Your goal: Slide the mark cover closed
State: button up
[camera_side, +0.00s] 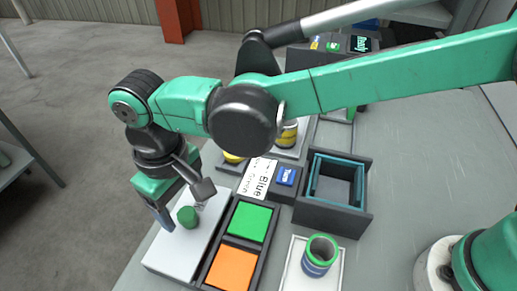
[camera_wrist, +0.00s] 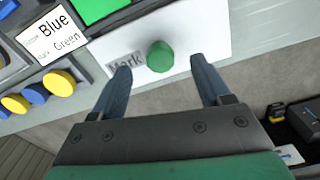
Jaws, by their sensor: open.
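The mark cover, a white plate (camera_side: 172,252) with a green round knob (camera_side: 187,217), lies at the lower left of the side view, along the table edge. In the wrist view the white plate (camera_wrist: 208,22) and its green knob (camera_wrist: 160,57) lie in front of me, with a grey "Mark" label (camera_wrist: 126,62) left of the knob. My gripper (camera_side: 178,210) is open at the knob, pointing down. In the wrist view its two fingers (camera_wrist: 160,68) are on either side of the knob, with gaps to both. I cannot tell exactly how deep the fingertips reach.
A dark tray holds a green block (camera_side: 245,222) and an orange block (camera_side: 232,268) right of the cover. Behind are a "Blue/Green" sign (camera_side: 258,178) and a dark open box (camera_side: 334,217). A striped cup (camera_side: 318,262) stands on a white tray. The table at right is clear.

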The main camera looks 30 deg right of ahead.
jog(key=shift+f, duration=1.2)
grip_shut()
dwell(0.5)
